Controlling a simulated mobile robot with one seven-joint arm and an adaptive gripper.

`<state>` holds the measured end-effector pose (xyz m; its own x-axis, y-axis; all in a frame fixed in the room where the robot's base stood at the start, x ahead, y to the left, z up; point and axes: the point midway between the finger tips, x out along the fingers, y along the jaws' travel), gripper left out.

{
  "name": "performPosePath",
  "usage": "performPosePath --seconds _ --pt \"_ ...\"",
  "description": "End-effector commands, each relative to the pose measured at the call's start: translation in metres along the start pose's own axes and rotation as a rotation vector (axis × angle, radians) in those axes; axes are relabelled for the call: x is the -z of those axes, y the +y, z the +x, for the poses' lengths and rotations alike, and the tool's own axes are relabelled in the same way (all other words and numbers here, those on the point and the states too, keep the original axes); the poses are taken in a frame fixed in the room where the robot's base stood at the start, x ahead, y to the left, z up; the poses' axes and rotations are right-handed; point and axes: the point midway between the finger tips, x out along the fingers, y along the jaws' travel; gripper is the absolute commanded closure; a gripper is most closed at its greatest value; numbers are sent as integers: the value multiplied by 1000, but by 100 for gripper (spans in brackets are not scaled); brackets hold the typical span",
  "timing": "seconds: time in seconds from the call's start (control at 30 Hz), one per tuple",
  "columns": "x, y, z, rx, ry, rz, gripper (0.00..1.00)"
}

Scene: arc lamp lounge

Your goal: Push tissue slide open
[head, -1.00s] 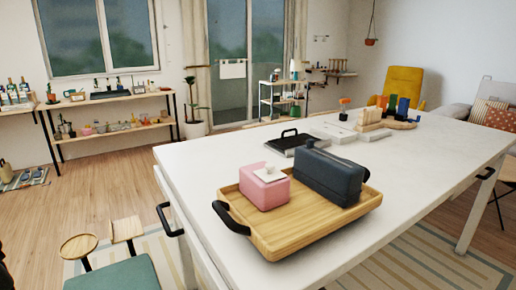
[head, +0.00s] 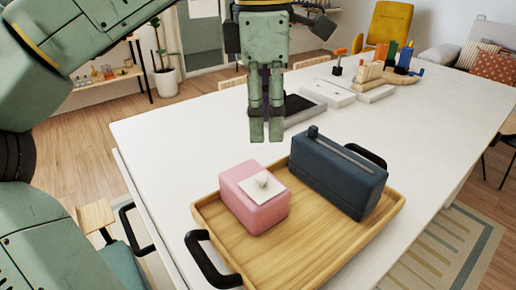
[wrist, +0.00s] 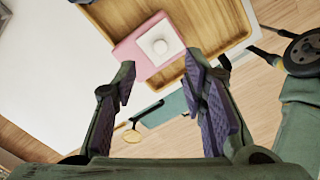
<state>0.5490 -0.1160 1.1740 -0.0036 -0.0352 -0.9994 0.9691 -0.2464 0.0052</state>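A pink box (head: 255,208) with a white top plate and small round white knob (head: 262,181) sits on the left of the wooden tray (head: 285,262). The pink box also shows in the wrist view (wrist: 132,48), beyond my fingertips. I cannot tell which box is the tissue one. My gripper (head: 266,130) hangs above the table behind the pink box, apart from both boxes. In the wrist view its fingers (wrist: 160,66) are spread and empty.
The tray has black handles, one at front left (head: 212,258). Behind my gripper are a dark flat case (head: 300,108), white flat blocks (head: 328,93) and a wooden rack (head: 370,73). The white tabletop (head: 425,125) is clear to the right.

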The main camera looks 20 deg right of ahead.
Motion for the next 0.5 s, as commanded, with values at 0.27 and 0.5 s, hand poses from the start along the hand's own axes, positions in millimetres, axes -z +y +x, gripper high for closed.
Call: performPosePath --seconds 0.27,0.5 --pt "8 0 27 8 39 -11 61" --pt "9 0 66 10 38 -10 61"
